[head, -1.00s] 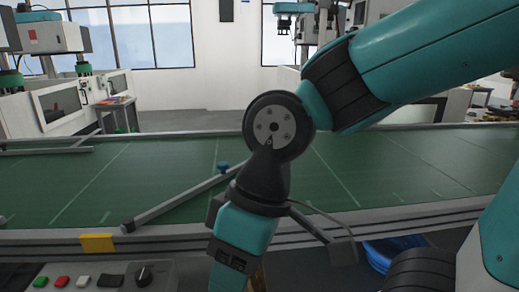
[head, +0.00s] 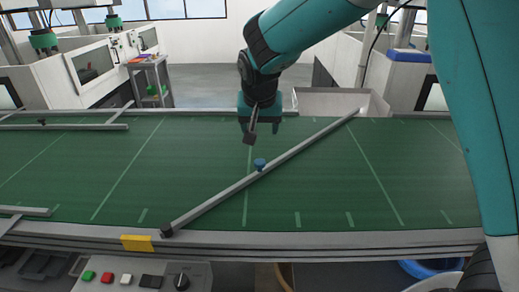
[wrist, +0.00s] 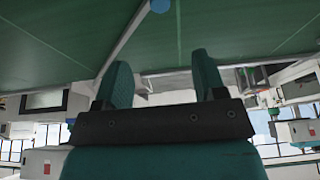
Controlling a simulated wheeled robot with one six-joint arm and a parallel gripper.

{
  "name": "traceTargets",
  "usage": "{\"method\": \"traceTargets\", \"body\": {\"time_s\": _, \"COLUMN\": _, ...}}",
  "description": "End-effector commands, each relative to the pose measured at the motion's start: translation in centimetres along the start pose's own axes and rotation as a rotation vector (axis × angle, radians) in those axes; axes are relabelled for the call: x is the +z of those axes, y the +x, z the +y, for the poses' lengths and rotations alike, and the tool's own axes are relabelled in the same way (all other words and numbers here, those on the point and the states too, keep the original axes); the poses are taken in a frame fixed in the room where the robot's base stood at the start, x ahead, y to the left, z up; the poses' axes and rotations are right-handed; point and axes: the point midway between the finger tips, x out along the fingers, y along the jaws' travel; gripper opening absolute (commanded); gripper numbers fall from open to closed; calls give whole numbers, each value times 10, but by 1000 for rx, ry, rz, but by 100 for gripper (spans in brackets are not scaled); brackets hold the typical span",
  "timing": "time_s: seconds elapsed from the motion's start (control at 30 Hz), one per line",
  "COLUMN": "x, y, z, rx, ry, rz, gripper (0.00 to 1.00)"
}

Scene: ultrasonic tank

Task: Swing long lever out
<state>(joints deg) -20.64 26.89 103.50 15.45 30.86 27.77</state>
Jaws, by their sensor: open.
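The long lever (head: 215,199) is a grey bar lying diagonally across the green conveyor, from a dark pivot at the near edge to the far right. A blue knob (head: 260,164) stands near its middle. My gripper (head: 261,128) is open and empty, pointing down on the far side of the knob and apart from it. In the wrist view my gripper (wrist: 161,75) shows two spread teal fingers with nothing between them. The blue knob (wrist: 159,6) is at the top edge there, partly cut off, with the lever bar (wrist: 122,40) running down to the left finger.
Shorter grey bars (head: 75,127) lie at the conveyor's left. A yellow block (head: 137,243) sits on the near rail, above a panel of buttons (head: 135,279). A blue basket (head: 430,269) is at lower right. The belt (head: 330,200) right of the lever is clear.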

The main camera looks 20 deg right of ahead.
Motion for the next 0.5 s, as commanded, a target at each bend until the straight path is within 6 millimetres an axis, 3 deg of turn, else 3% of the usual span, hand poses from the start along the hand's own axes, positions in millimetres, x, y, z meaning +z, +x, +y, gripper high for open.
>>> {"method": "traceTargets", "body": {"time_s": 0.17, "x": -4, "y": 19, "z": -1, "rx": 12, "ry": 15, "rz": 7, "gripper": 64}}
{"method": "traceTargets", "body": {"time_s": 0.5, "x": -4, "y": 93, "z": 0, "rx": 12, "ry": 13, "rz": 4, "gripper": 64}}
